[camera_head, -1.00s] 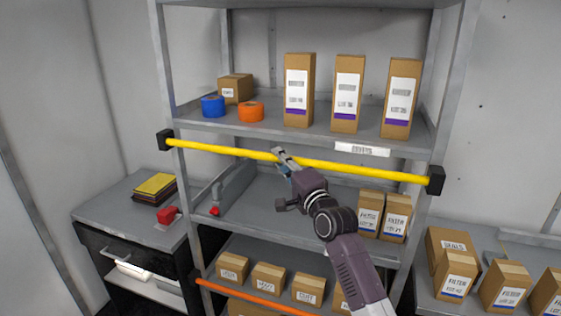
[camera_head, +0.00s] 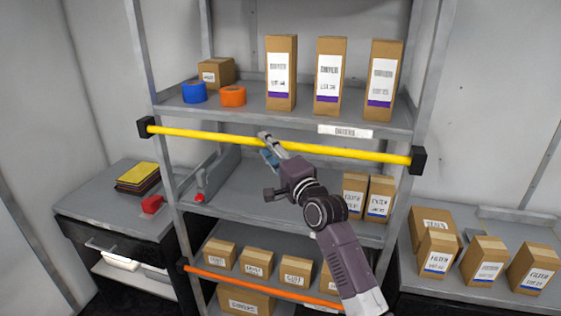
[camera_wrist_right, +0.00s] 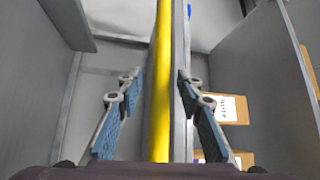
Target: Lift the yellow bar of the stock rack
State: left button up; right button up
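The yellow bar (camera_head: 350,150) runs across the front of the stock rack (camera_head: 280,122), just below the upper shelf, between two black end blocks. Its right end is a little lower in the head view. My right gripper (camera_head: 266,143) is at the bar, left of its middle. In the right wrist view the yellow bar (camera_wrist_right: 162,90) passes between the two blue-padded fingers of the right gripper (camera_wrist_right: 160,88). The fingers are apart, with a visible gap on each side of the bar. My left gripper is not in view.
Tall boxes (camera_head: 327,76), a blue roll (camera_head: 194,92) and an orange roll (camera_head: 233,96) stand on the upper shelf. Filter boxes (camera_head: 379,198) sit on the middle shelf. An orange bar (camera_head: 262,285) crosses lower down. A side cabinet (camera_head: 115,215) stands left.

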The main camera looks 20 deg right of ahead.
jog(key=v, duration=1)
jog(key=s+f+n+g+h+b, duration=0.1)
jog(key=s+f+n+g, duration=0.15)
jog(key=f, duration=1.85)
jog(key=s+f+n+g+h+b, duration=0.15)
jog(key=f+g, duration=0.25)
jog(key=f, duration=1.6)
jog(key=s+f+n+g+b, duration=0.1)
jog(key=s+f+n+g, duration=0.1)
jog(key=s+f, duration=0.7)
jog(key=s+f+n+g+b, duration=0.1)
jog(key=s+f+n+g, duration=0.3)
jog(key=f, duration=0.8)
jog(key=s+f+n+g, duration=0.2)
jog(key=s+f, duration=0.5)
jog(key=s, duration=0.6)
jog(key=s+f+n+g+h+b, duration=0.1)
jog(key=s+f, duration=0.6)
jog(key=s, duration=0.7)
jog(key=s+d+f+n+g+b, duration=0.1)
jog(key=s+f, duration=0.6)
jog(key=s, duration=0.7)
jog(key=n+g, duration=0.1)
jog(key=n, duration=0.1)
jog(key=shift+s+f+n+g, duration=0.25)
jog(key=shift+f+n+g, duration=0.1)
jog(key=shift+f+n, duration=0.05)
jog(key=shift+h, duration=0.25)
